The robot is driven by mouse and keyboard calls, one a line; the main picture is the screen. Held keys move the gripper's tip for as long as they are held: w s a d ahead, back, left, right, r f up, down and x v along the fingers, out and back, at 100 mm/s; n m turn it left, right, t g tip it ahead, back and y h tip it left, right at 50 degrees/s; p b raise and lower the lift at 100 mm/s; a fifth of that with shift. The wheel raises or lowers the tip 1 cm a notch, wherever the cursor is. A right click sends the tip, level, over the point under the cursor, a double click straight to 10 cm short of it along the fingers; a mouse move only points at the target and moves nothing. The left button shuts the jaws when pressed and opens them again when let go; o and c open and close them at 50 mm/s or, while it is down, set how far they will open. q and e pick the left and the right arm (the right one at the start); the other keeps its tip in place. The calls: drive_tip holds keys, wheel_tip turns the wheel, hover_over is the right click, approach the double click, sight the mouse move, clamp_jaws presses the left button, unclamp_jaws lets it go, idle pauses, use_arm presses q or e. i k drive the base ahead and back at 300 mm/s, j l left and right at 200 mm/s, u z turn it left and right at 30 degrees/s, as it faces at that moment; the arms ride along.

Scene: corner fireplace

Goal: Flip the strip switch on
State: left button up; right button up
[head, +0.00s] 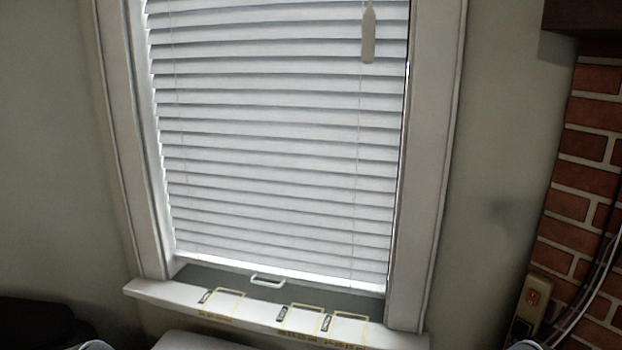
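A beige power strip (522,322) stands upright at the lower right, beside the brickwork. Its small orange-red switch (533,297) is near its top end. I cannot tell at this size which way the switch is tipped. The lower part of the strip runs down towards the bottom edge of the picture. Neither of my grippers can be made out. Only small grey rounded parts, probably of my arms, show at the bottom edge, left and right.
A red brick wall (580,205) rises at the right, with pale cables (592,285) running down it. A window with closed white blinds (280,140) fills the middle. Its white sill (160,291) carries several small dark items and yellow outlines. A dark object (45,325) is at lower left.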

sight(531, 297)
drive_tip(key=z, duration=1.3)
